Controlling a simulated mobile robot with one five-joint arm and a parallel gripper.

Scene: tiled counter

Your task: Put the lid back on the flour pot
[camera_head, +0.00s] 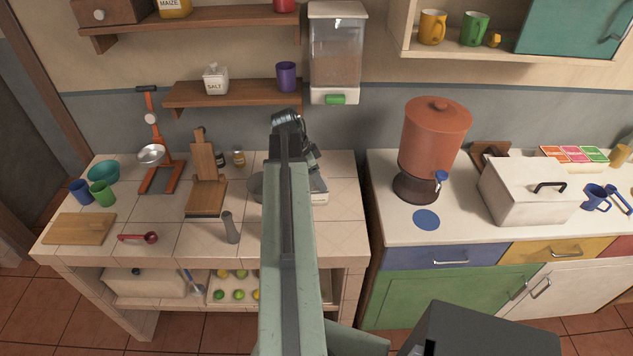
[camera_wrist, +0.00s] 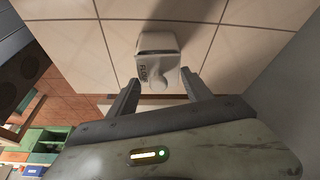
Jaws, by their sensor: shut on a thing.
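The white flour pot (camera_wrist: 155,43), with part of the lettering "FLO" showing, is on the tiled counter in the wrist view. My gripper (camera_wrist: 160,77) has a finger on each side of a pale piece with a round knob, which I take to be the lid (camera_wrist: 158,85). It overlaps the pot in this view, and I cannot tell whether the two touch. In the head view my gripper (camera_head: 287,120) is above the back of the tiled counter. My arm hides the flour pot and the lid there.
On the tiled counter (camera_head: 330,225) are a cutting board (camera_head: 78,229), a red scoop (camera_head: 138,238), a grey pestle-like object (camera_head: 230,228) and a wooden board stand (camera_head: 206,198). A dispenser (camera_head: 335,55) hangs behind my gripper, and a shelf (camera_head: 230,98) holds a salt pot (camera_head: 216,80).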

